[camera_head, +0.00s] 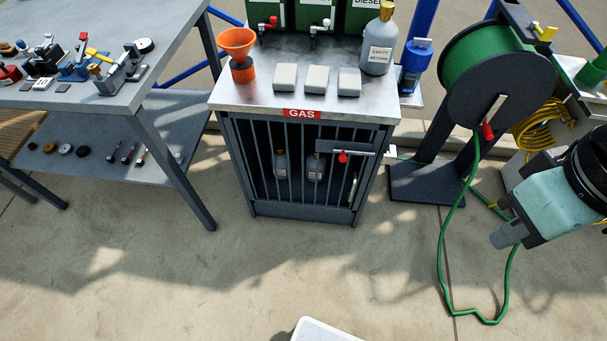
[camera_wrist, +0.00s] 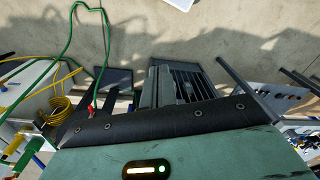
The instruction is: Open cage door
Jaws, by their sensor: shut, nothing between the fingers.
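The gas cage (camera_head: 300,212) is a dark metal cabinet with a red GAS label (camera_head: 303,114) and a steel top. Its barred door (camera_head: 262,160) appears closed. A latch with a red knob (camera_head: 343,157) sits at the door's upper right, and a pale vertical handle (camera_head: 352,188) is below it. Grey bottles (camera_head: 314,167) show behind the bars. The cage (camera_wrist: 188,82) also shows upside down in the wrist view, partly hidden by my gripper's housing. My gripper (camera_head: 505,238) is shut and empty, well to the right of the cage and apart from it.
An orange funnel (camera_head: 237,44), grey blocks (camera_head: 317,80) and a bottle (camera_head: 377,45) stand on the cage top. A workbench (camera_head: 120,95) is at left. A hose reel (camera_head: 505,70) is at right, its green hose (camera_head: 442,260) looping over the floor. The floor before the cage is clear.

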